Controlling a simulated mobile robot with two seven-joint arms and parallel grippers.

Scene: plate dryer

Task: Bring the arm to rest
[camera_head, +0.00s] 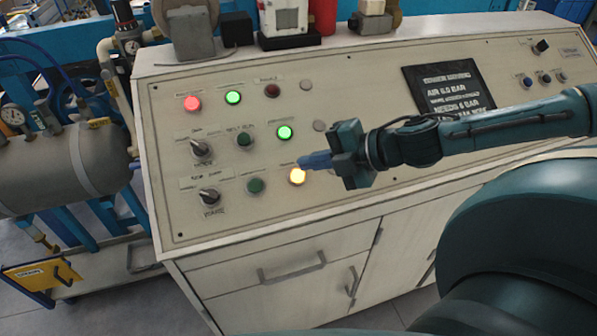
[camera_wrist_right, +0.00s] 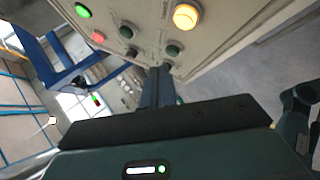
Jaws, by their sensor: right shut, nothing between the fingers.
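My right arm reaches in from the right across a control panel (camera_head: 230,125). My right gripper (camera_head: 304,161) is shut and empty, with its fingertips just above and beside a lit yellow button (camera_head: 297,176). I cannot tell from the head view whether the fingertips touch the panel. In the right wrist view the shut fingers (camera_wrist_right: 158,75) point towards the panel, and the lit yellow button (camera_wrist_right: 186,17) shows beyond them to the right. My left gripper is in neither view.
The panel has a red lamp (camera_head: 192,103), green lamps, dark buttons and two rotary switches. A black sign (camera_head: 447,88) lies under my right arm. Cabinet drawers and doors with handles (camera_head: 291,271) are below. A grey tank (camera_head: 60,170) with pipes stands left.

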